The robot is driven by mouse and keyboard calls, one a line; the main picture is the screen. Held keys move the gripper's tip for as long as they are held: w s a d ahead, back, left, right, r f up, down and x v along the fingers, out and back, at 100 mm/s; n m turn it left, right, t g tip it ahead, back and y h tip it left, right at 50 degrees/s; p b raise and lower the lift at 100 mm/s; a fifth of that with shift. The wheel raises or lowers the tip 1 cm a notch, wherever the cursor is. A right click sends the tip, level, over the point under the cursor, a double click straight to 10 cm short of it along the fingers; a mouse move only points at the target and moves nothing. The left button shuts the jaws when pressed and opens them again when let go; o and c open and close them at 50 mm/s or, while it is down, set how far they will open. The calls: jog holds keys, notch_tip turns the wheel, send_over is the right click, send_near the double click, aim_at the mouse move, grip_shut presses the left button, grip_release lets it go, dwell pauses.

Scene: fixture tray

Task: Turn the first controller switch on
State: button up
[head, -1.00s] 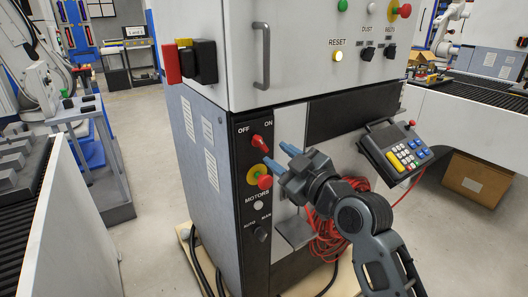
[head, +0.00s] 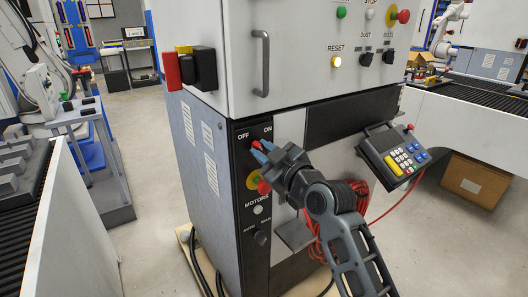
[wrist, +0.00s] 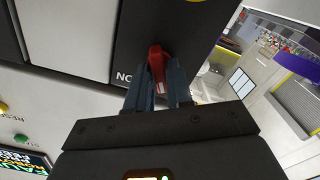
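The first controller switch is a red rotary knob (head: 256,144) on the black panel strip, below the OFF and ON labels. My gripper (head: 263,150) is at this knob, with its two blue fingers on either side of it and close together. In the wrist view the red knob (wrist: 158,68) sits between the fingertips of my gripper (wrist: 159,80), with no clear gap on either side. The gripper looks shut on it. The fingers partly hide the knob in the head view, so its exact angle is hard to read there.
A red button on a yellow disc (head: 253,180) lies just below the knob, partly behind my gripper. The MOTORS button (head: 258,210) and a black AUTO/MAN knob (head: 260,238) are lower. A keypad pendant (head: 394,152) hangs at right, with a coiled red cable below.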

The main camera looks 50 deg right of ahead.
grip_shut()
jog(key=m+p, duration=0.2)
jog(key=m, duration=0.4)
jog(key=shift+d, duration=0.1)
jog(key=m+p, duration=0.2)
jog(key=m, duration=0.3)
jog(key=shift+d+m, duration=0.1)
jog(key=shift+m, duration=0.3)
dwell(0.4)
jog(key=shift+o, duration=1.9)
grip_release()
jog(key=shift+s, duration=0.1)
